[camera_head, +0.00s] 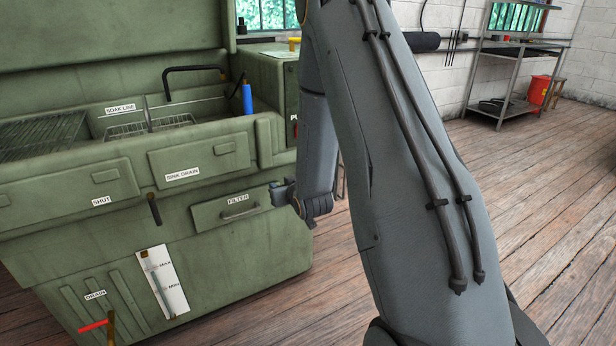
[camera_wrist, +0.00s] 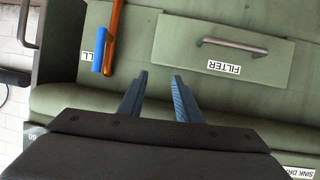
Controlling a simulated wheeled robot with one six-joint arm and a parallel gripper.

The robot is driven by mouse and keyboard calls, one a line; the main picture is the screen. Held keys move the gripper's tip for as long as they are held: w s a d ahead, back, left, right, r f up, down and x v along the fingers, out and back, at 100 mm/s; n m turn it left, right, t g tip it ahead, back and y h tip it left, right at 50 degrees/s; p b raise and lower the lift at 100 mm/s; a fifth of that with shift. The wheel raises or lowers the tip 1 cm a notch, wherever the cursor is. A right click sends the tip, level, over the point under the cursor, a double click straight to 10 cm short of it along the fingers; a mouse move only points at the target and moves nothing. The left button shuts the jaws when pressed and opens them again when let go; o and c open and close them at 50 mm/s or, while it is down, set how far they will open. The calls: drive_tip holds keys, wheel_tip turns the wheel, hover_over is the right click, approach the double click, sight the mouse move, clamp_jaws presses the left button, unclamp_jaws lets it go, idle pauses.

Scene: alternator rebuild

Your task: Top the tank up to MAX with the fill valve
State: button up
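The tank is the green washer cabinet (camera_head: 210,255). Its white level gauge (camera_head: 172,290) on the front carries MAX and MIN marks; I cannot read the liquid level. In the wrist view the fill valve's blue handle (camera_wrist: 100,50) lies alongside a copper-coloured pipe (camera_wrist: 114,38), beside a label partly hidden and ending in "LL". My gripper (camera_wrist: 160,77) is open and empty; the fill handle is up and left of its fingertips there, apart from them. In the head view my gripper (camera_head: 279,188) is by the cabinet's front right, near the FILTER drawer; the fill valve is hidden.
The FILTER drawer (camera_head: 225,212) has a metal handle. A red DRAIN handle (camera_head: 93,326) is low at left. A dark lever (camera_head: 153,208) sticks out under the SINK DRAIN plate (camera_head: 182,177). Wooden floor at right is free up to a metal shelf (camera_head: 515,65).

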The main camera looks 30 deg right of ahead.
drive_tip(key=s+d+f+m+t+h+p, duration=0.1)
drive_tip(key=s+d+f+m+t+h, duration=0.2)
drive_tip(key=d, duration=0.7)
drive_tip(key=shift+n+t+y, duration=0.6)
drive_tip(key=shift+n, duration=0.1)
drive_tip(key=w, duration=0.2)
drive_tip(key=w+d, duration=0.1)
drive_tip(key=w, duration=0.2)
drive_tip(key=w+b, duration=0.1)
drive_tip(key=w, duration=0.1)
drive_tip(key=shift+w+d, duration=0.3)
drive_tip(key=shift+d, duration=0.05)
clamp_jaws()
